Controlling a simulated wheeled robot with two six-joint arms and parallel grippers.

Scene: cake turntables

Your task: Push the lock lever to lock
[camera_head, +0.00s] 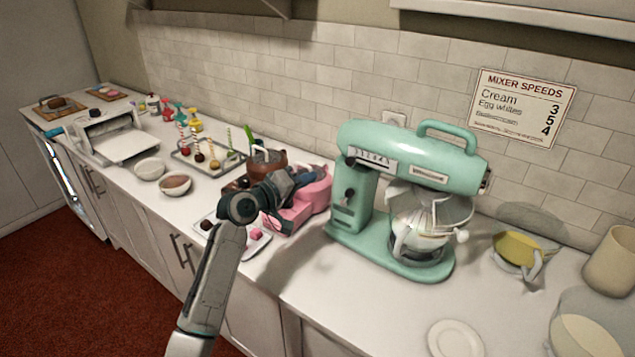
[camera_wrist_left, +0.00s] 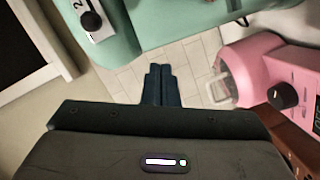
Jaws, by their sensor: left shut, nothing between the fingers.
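The teal stand mixer (camera_head: 455,165) stands on the counter with its head lowered over a bowl (camera_head: 420,235). A small dark knob or lever (camera_head: 349,195) sits on its column, below a numbered speed strip (camera_head: 372,160). I cannot tell for sure which part is the lock lever. In the left wrist view the teal body (camera_wrist_left: 200,12) fills the top, with a black knob (camera_wrist_left: 91,21) on a white plate. My left gripper (camera_head: 316,173) is left of the mixer column, over the pink appliance; its fingers (camera_wrist_left: 160,75) are shut, empty and apart from the mixer. My right gripper is not in view.
The pink appliance (camera_head: 305,205) stands close beneath my left gripper; it also shows in the left wrist view (camera_wrist_left: 258,62) with a black knob. Bowls and a sweets tray (camera_head: 203,163) lie further left.

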